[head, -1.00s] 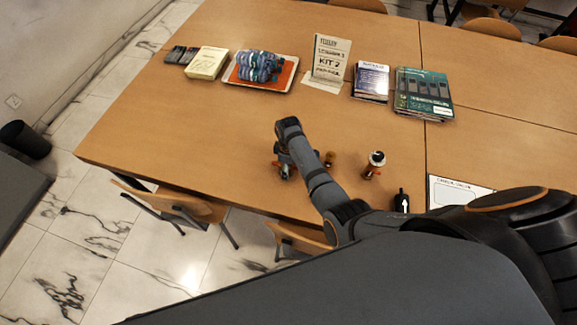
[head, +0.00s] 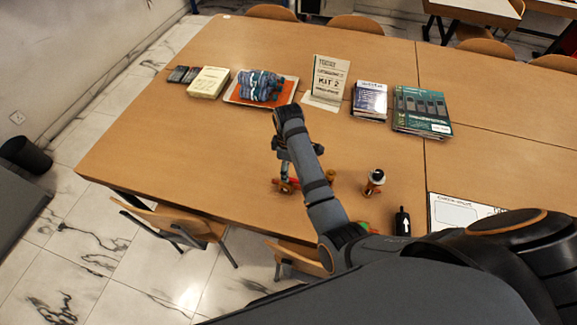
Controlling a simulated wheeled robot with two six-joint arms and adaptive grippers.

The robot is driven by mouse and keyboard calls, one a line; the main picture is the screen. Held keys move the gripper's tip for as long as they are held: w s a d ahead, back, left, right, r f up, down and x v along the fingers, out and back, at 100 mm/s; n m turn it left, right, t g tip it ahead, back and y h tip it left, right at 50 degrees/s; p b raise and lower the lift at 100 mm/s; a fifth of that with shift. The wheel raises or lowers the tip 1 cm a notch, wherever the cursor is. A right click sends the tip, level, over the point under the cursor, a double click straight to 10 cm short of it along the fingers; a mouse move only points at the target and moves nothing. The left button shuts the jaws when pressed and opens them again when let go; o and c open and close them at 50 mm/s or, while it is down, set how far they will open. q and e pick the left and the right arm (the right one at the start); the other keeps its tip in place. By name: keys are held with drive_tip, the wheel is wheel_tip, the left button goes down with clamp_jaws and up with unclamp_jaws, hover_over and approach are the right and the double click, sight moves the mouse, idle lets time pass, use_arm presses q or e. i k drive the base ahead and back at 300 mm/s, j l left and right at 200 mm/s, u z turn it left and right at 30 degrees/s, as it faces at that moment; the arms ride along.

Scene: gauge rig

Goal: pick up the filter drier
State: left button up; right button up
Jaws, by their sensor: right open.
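The filter drier appears to be the small black cylinder with a white arrow (head: 402,223). It stands upright near the front edge of the table, right of my right forearm. My right gripper (head: 284,172) points down over the table, well left of the black cylinder. It is open, and I see nothing held in it. A red and brass fitting (head: 293,184) lies just below or behind its fingers, partly hidden; I cannot tell whether they touch. My left gripper is not in view.
A white-and-black capped part (head: 375,182) and a small brass piece (head: 331,176) stand between gripper and cylinder. A white sheet (head: 458,212) lies to the right. The left table area is clear.

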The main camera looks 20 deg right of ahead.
sight(402, 221)
drive_tip(key=k+j, duration=0.85)
